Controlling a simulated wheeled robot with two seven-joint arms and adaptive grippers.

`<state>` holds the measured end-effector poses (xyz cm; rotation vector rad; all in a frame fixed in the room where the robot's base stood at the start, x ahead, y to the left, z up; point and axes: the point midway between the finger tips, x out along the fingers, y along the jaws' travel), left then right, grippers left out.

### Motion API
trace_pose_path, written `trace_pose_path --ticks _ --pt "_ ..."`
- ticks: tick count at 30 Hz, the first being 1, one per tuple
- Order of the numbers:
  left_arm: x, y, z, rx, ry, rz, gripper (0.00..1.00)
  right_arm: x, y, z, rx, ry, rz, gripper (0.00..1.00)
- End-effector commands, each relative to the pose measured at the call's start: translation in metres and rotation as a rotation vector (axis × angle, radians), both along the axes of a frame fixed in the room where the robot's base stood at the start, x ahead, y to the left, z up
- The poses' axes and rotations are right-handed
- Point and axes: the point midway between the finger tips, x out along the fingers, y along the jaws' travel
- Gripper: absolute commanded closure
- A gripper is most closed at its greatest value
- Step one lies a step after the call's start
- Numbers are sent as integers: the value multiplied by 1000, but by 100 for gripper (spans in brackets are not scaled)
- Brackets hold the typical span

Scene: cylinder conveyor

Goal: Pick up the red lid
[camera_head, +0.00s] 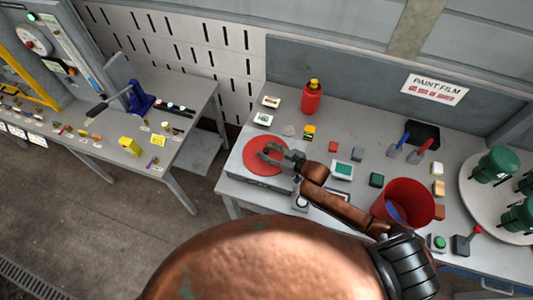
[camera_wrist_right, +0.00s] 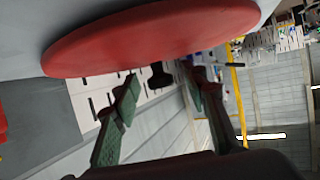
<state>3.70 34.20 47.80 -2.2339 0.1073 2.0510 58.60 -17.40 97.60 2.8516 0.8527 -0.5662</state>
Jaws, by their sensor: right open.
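The red lid (camera_head: 255,165) is a flat round disc on the left end of the grey workbench. In the right wrist view the lid (camera_wrist_right: 150,38) fills the top, seen almost edge-on. My right gripper (camera_head: 265,152) overlaps the lid from the right in the head view and hides part of it. Its two green-grey fingers (camera_wrist_right: 160,77) are spread with nothing held between them. The lid appears beside the fingers; I cannot tell whether they touch it. My left gripper is not in view.
A red bucket (camera_head: 407,197) stands right of my right arm. A red bottle (camera_head: 311,98) stands behind the lid. Several small blocks lie on the workbench (camera_head: 345,118). A round white tray (camera_head: 476,205) with green containers is at the far right. A second bench (camera_head: 180,92) stands left, across a gap.

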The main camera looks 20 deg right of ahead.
Motion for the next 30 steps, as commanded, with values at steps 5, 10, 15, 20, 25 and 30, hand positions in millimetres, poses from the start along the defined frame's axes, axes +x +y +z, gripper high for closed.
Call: trace_pose_path --ticks 5,10,15,20,25,30 --pt "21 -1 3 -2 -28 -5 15 6 5 -4 0 1 2 60" --pt "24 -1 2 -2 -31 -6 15 6 6 -4 0 1 3 61" --pt "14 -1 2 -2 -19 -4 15 6 6 -3 0 1 3 73" --pt "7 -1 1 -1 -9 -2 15 6 6 -3 0 1 3 84" --pt "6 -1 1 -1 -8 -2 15 6 5 -3 0 1 3 95" --pt "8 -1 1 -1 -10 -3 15 6 5 -3 0 1 3 100"
